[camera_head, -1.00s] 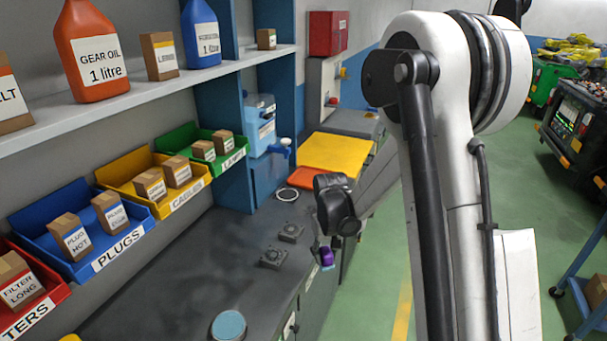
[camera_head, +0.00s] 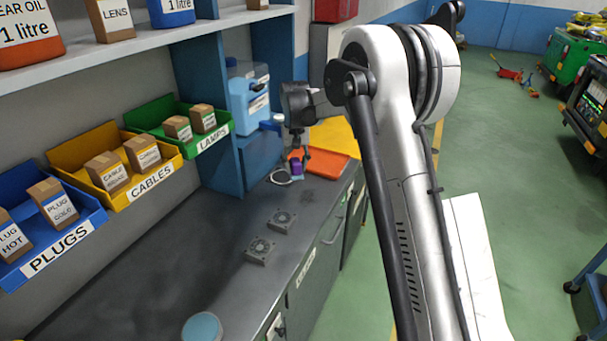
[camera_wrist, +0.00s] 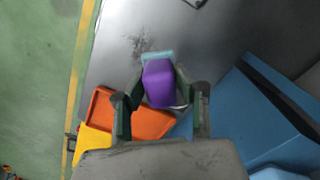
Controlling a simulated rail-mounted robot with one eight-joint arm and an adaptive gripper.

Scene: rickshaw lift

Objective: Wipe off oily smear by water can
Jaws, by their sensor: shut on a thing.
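My gripper (camera_wrist: 160,92) is shut on a purple sponge (camera_wrist: 159,84) with a light blue face at its far end. In the head view my gripper (camera_head: 297,156) holds the purple sponge (camera_head: 295,162) low at the far end of the counter, by the orange tray and in front of the water can. The light blue water can (camera_head: 248,97) stands against the wall, with a blue tap at its front. A dark speckled smear (camera_wrist: 139,44) shows on the grey counter in the wrist view, beyond the sponge.
An orange tray (camera_head: 328,163) and a yellow panel (camera_head: 335,135) lie at the counter's far end. A pale ring (camera_head: 281,177) lies near the sponge. Two small dark square parts (camera_head: 260,250) sit mid-counter, and a round blue-topped item (camera_head: 202,327) is nearer. Bins line the left wall.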

